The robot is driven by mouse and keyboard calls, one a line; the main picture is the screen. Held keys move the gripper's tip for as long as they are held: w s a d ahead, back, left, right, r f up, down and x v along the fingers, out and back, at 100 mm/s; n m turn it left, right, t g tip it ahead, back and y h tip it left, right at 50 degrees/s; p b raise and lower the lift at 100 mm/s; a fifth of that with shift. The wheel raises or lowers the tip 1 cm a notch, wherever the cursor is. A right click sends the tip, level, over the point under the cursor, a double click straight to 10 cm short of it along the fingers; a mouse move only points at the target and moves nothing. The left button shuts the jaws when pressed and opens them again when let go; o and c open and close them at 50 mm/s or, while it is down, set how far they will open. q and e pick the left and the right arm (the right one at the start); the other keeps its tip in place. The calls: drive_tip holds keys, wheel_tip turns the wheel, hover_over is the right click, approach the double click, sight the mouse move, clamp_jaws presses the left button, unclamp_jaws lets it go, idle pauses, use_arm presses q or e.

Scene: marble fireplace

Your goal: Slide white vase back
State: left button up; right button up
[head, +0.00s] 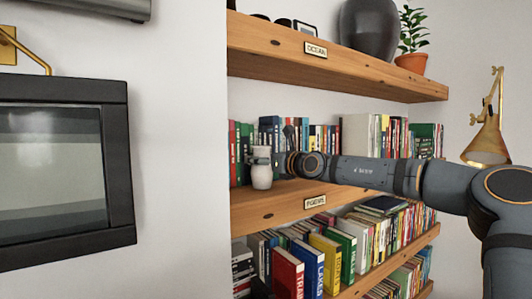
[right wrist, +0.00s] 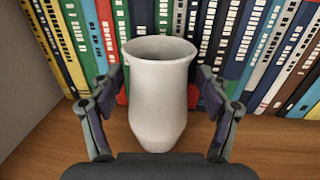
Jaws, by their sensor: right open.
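The white vase (head: 262,170) stands upright on the middle wooden shelf (head: 245,212), near its left end, in the head view. In the right wrist view the vase (right wrist: 158,95) fills the middle, in front of a row of books. My right gripper (right wrist: 160,100) is open, with one finger on each side of the vase; small gaps show between the fingers and the vase. In the head view my right gripper (head: 262,158) is at the vase, and its arm reaches in from the right. My left gripper is not in view.
Books (head: 270,130) stand in a row behind the vase. A higher shelf (head: 330,68) holds a dark vase (head: 370,28) and a potted plant (head: 412,40). A lower shelf holds more books (head: 308,265). A brass lamp (head: 487,140) is at the right.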

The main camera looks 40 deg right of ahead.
drive_tip(key=shift+r, duration=0.9)
wheel_tip(320, 180, up, 8)
drive_tip(key=shift+s+a, duration=0.15)
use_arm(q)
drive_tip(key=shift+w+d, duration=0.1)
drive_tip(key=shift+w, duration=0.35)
use_arm(e)
drive_tip(key=shift+d+f, duration=0.1)
drive_tip(key=shift+d, duration=0.1)
